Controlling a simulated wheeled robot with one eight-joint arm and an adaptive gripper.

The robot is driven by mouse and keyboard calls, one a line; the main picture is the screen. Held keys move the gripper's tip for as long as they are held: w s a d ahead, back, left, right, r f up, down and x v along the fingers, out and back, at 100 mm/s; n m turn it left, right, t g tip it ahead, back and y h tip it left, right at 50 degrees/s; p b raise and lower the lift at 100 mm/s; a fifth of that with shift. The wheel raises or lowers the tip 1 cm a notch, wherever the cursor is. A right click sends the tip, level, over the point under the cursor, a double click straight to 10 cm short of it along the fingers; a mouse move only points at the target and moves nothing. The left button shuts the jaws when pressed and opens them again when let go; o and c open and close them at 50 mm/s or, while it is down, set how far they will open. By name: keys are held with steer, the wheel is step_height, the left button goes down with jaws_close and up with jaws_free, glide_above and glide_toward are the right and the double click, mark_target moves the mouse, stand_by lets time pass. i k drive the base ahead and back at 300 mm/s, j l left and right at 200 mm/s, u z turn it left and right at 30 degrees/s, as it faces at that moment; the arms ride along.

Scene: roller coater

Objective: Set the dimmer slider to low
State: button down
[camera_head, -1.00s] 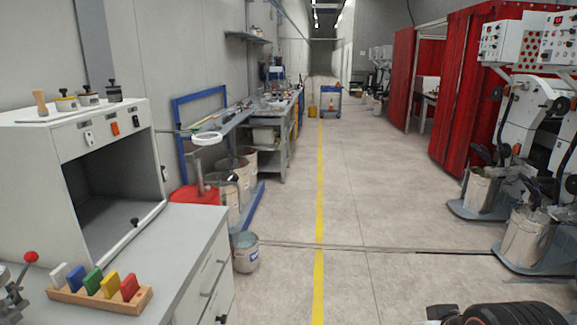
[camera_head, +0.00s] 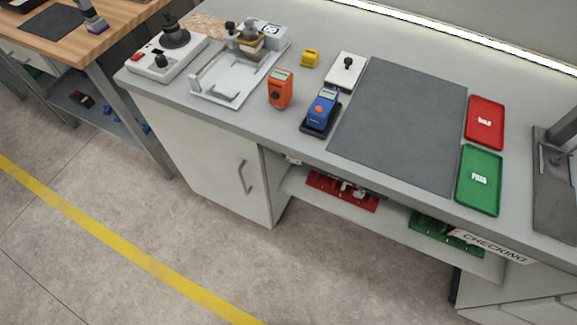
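I see no labelled dimmer slider. A small white box (camera_head: 341,76) with a black knob (camera_head: 348,63) on top stands on the grey bench (camera_head: 306,172), behind a blue handheld device (camera_head: 321,108). It may be the dimmer, but I cannot tell its setting from here. Another white unit (camera_head: 152,70) with a red switch and black knobs stands at the bench's left end. My gripper is not in view.
A dark grey mat (camera_head: 398,125) covers the bench middle. Red (camera_head: 486,119) and green (camera_head: 479,180) trays lie right of it. An orange device (camera_head: 280,88) and a yellow item (camera_head: 310,58) stand left. Floor (camera_head: 130,200) in front is clear.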

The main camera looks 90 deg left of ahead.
mark_target(358, 194)
steer(key=j+u, duration=0.1)
steer(key=u, duration=0.3)
steer(key=k+j+u, duration=0.1)
steer(key=u, duration=0.35)
steer(key=j+u, duration=0.15)
steer(key=u, duration=0.25)
steer(key=j+u, duration=0.1)
steer(key=u, duration=0.35)
steer(key=j+u, duration=0.1)
steer(key=u, duration=0.3)
steer(key=i+j+u, duration=0.15)
steer(key=j, duration=0.2)
steer(key=l+u, duration=0.5)
steer(key=l, duration=0.15)
